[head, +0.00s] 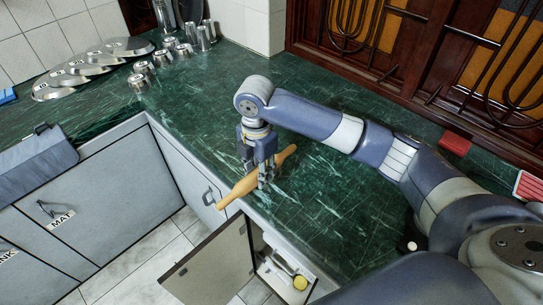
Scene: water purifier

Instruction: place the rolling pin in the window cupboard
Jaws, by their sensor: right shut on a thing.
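In the head view a light wooden rolling pin (236,190) lies slantwise in my right gripper (264,180). The gripper points down and is shut on the pin near the counter's front edge. One end of the pin sticks out past the edge; I cannot tell whether the pin touches the counter. Below the counter a cupboard door (212,268) stands open, with a white interior (272,268) holding a yellow item and some utensils. Dark wooden windows (370,40) with bars are behind the counter. My left gripper is not in view.
The green marble counter (330,215) is mostly clear around the pin. Several metal cups (185,50) and lids (75,78) stand at the far left. A red block (455,144) lies by the window.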

